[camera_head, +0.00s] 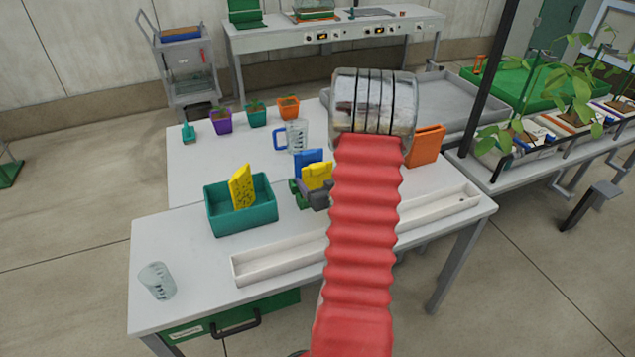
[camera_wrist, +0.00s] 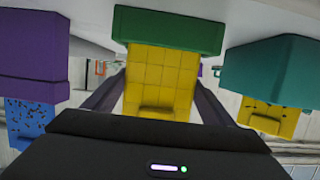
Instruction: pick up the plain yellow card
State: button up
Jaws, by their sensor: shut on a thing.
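The plain yellow card (camera_wrist: 160,75) is in the middle of the wrist view, with a faint grid and no specks. It also shows in the head view (camera_head: 317,172), partly hidden by my gripper (camera_head: 314,192). My gripper's two dark fingers (camera_wrist: 158,92) are shut on the card, one at each side. The card's far edge meets a green holder (camera_wrist: 168,30); I cannot tell whether it is still seated in it. A speckled yellow card (camera_head: 242,186) stands in a teal box (camera_head: 240,215) to the left.
A speckled blue card (camera_wrist: 28,114) sits by a purple holder (camera_wrist: 35,45). An orange block (camera_head: 425,146) stands right of my arm. A long white trough (camera_head: 280,262) lies along the front. A blue-handled jug (camera_head: 296,135) and a clear beaker (camera_head: 157,280) stand on the table.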

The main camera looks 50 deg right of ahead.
aim_at(316, 165)
jog(key=shift+r, duration=5)
jog(key=shift+w+a, duration=0.1)
jog(key=shift+a, duration=0.05)
